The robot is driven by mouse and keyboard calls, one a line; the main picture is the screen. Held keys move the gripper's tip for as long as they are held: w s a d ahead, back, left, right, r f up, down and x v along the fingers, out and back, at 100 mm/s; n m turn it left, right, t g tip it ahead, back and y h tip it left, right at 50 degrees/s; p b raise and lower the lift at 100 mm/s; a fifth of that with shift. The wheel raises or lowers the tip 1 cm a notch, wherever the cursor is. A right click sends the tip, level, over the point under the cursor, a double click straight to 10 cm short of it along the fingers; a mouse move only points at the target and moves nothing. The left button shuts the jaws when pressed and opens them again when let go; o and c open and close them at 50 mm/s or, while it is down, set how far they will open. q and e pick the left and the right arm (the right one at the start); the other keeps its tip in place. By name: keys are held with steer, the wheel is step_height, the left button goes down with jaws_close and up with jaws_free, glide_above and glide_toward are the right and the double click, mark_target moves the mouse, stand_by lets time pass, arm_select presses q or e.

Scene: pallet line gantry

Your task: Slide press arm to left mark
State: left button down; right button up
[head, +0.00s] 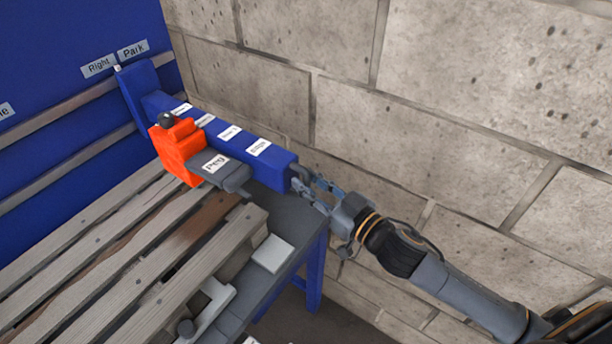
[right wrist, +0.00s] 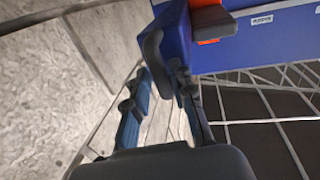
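The press arm is a long blue beam (head: 270,165) that juts out from a blue upright (head: 139,98) at the back panel. A white-tipped pointer tops the upright, close below the Right label (head: 98,66) and the Park label (head: 132,50). A Left label cannot be read in view. An orange carriage (head: 176,152) with a black knob sits on the beam. My right gripper (head: 312,186) is at the beam's free end, its fingers apart near the dark grey handle, which shows in the right wrist view (right wrist: 152,50). Contact is unclear. My left gripper is not in view.
A slatted wooden pallet (head: 150,250) lies below and left of the beam on a dark grey table (head: 288,222). A stone block wall (head: 440,90) stands close on the right. The blue panel (head: 60,40) carries horizontal rails and a cut-off label at the left edge.

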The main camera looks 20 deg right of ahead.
steer(key=shift+w+a, duration=0.25)
steer(key=shift+w, duration=0.25)
jaws_close()
steer(key=shift+a, duration=0.1)
